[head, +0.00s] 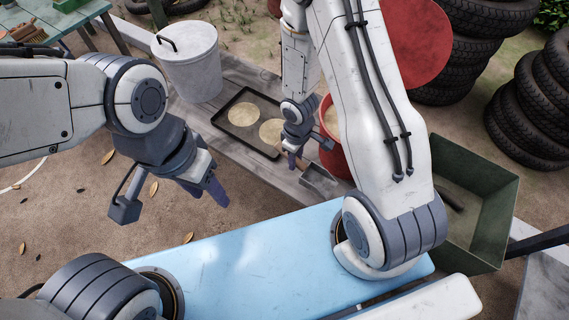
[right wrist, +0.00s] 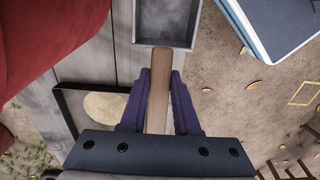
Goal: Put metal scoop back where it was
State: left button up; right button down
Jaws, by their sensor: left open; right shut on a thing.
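The metal scoop (head: 320,181) has a grey, box-shaped pan and a wooden handle. It is over the grey plank bench, at the bench's near edge. In the right wrist view its handle (right wrist: 158,85) runs between the two purple fingers, and the pan (right wrist: 167,22) points away from me. My right gripper (head: 292,160) is shut on the handle; its fingers also show in the right wrist view (right wrist: 158,98). I cannot tell whether the pan touches the bench. My left gripper (head: 172,202) is open and empty over the sandy ground.
A dark tray (head: 229,138) with round flat pieces lies left of the scoop. A lidded white bucket (head: 190,65) stands behind it. A red container (head: 333,158) is close beside the scoop. A green bin (head: 482,205) and stacked tyres (head: 520,120) are at the right.

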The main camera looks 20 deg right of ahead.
pick_arm(q)
notch_tip(320, 180, up, 5)
jog(key=p, duration=0.4)
pick_arm(e)
jog(key=shift+w+a+f+b, duration=0.55)
jog(key=shift+w+f+b, duration=0.2)
jog(key=shift+f, duration=0.5)
jog(key=shift+w+a+f+b, duration=0.5)
jog(key=shift+w+f+b, duration=0.2)
jog(key=shift+f, duration=0.55)
jog(key=shift+w+a+f+b, duration=0.55)
jog(key=shift+w+f+b, duration=0.15)
jog(key=shift+f, duration=0.55)
pick_arm(q)
notch_tip(320, 180, down, 4)
jog(key=shift+f, duration=0.2)
pick_arm(e)
jog(key=c, duration=0.6)
grip_release()
jog(key=shift+c, duration=0.2)
pick_arm(q)
jog(key=shift+r, duration=0.1)
pick_arm(e)
jog(key=shift+r, duration=0.15)
